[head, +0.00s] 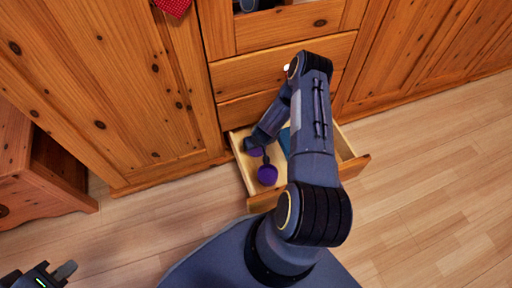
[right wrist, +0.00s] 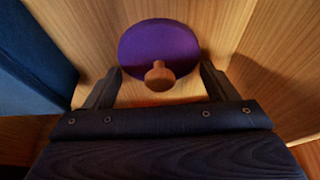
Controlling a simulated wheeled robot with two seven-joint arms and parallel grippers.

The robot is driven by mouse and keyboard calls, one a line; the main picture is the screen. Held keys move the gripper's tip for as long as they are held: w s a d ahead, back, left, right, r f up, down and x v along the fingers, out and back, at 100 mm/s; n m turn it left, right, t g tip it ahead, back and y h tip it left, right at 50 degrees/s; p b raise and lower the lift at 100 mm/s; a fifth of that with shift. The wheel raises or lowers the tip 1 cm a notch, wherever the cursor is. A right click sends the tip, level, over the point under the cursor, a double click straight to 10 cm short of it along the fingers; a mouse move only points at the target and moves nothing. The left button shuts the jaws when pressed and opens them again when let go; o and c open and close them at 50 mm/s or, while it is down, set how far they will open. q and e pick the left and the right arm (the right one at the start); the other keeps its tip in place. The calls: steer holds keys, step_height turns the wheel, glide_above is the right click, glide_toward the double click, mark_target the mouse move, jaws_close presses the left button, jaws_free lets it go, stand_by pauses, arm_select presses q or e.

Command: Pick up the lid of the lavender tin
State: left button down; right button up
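In the right wrist view a round purple lid (right wrist: 160,45) with a brown wooden knob (right wrist: 159,76) lies ahead of my right gripper (right wrist: 160,74). Its two dark fingers are apart, one on each side of the knob, with visible gaps; they are not closed on it. In the head view my right arm reaches into an open drawer (head: 262,201), where a purple round thing (head: 268,175) and another purple patch (head: 254,152) show. The arm partly covers them, and I cannot tell which is the lid. My left gripper (head: 38,273) is open and empty at the bottom left.
A blue thing (head: 285,142) lies in the drawer beside the purple things; it is also at the left in the right wrist view (right wrist: 30,60). Drawer walls are close around the right gripper. Wooden cabinets (head: 110,80) stand behind. The plank floor (head: 430,180) at right is clear.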

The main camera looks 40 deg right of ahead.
steer(key=shift+c, duration=1.4)
steer(key=shift+r, duration=0.1)
